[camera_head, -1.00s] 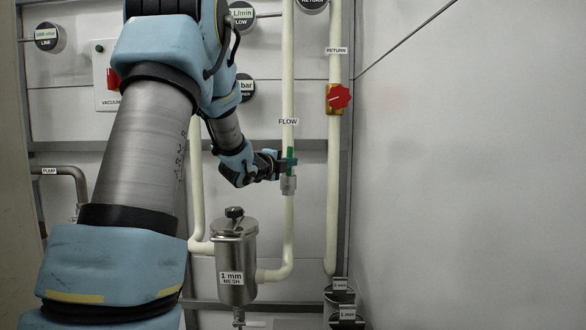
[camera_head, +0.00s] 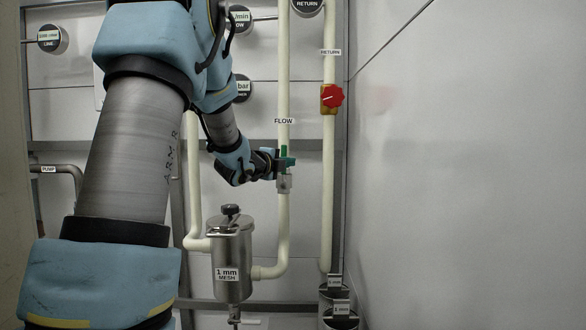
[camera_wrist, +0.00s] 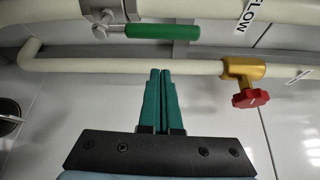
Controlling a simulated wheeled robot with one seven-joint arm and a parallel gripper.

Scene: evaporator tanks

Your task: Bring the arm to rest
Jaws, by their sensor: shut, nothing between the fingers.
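My gripper (camera_head: 290,162) is at the end of my arm, in front of the flow pipe (camera_head: 284,95) in the head view. In the wrist view my gripper (camera_wrist: 160,72) has its two green fingers pressed together with nothing between them. The flow valve's green handle (camera_wrist: 163,31) lies along its pipe, beyond the fingertips. A gap shows between fingertips and handle in that view. In the head view the handle (camera_head: 284,151) stands upright and overlaps the fingers, so their distance cannot be told there.
The return pipe (camera_head: 328,190) carries a red valve knob (camera_head: 332,96), also seen in the wrist view (camera_wrist: 250,98). A steel mesh strainer (camera_head: 232,255) hangs below my forearm. The right wall (camera_head: 470,180) is bare.

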